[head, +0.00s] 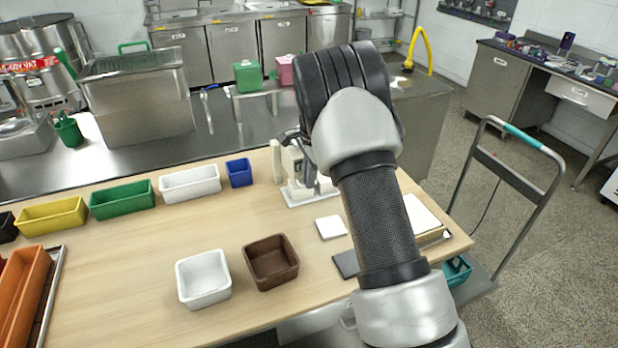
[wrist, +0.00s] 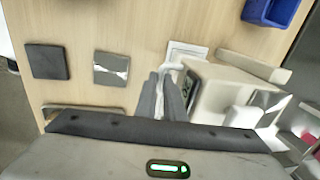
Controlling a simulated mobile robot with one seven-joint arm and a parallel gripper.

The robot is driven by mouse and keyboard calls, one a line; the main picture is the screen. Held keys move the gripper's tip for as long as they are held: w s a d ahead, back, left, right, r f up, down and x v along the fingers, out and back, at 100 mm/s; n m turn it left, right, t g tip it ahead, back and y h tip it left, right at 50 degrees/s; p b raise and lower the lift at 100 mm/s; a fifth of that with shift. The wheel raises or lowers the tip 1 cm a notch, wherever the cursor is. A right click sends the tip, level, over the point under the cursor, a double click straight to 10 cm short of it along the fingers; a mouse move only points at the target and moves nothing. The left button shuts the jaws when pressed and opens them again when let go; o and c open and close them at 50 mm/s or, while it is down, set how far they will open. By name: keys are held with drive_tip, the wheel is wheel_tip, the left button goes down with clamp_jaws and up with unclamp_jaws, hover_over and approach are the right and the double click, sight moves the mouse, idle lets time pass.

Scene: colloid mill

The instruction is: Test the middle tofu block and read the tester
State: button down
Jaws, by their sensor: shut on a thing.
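The tester (head: 300,186) is a pale upright device on a white base, standing near the table's back right and partly hidden by my arm. In the wrist view, its beige body (wrist: 215,88) and white base (wrist: 187,50) are right beside my gripper (wrist: 165,80). The gripper's two grey fingers are close together at the tester's front, shut on what seems to be a part of the tester; the grip itself is hard to see. I cannot make out a row of tofu blocks or any reading on the tester.
A white bin (head: 203,279) and a brown bin (head: 271,262) stand to the left. A blue bin (head: 239,172) stands behind. The table's left middle is clear.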

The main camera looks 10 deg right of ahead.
drive_tip(key=w+d, duration=0.2)
drive_tip(key=d, duration=0.7)
drive_tip(key=shift+p, duration=0.35)
drive_tip(key=shift+d, duration=0.1)
drive_tip(key=c, duration=2.2)
unclamp_jaws()
drive_tip(key=shift+o, duration=0.2)
wheel_tip(320, 180, up, 17)
drive_tip(key=s+p, duration=0.1)
drive_tip(key=s, duration=0.2)
drive_tip(key=shift+d+r, duration=0.15)
drive_tip(key=shift+d, duration=0.2)
drive_tip(key=shift+w, duration=0.1)
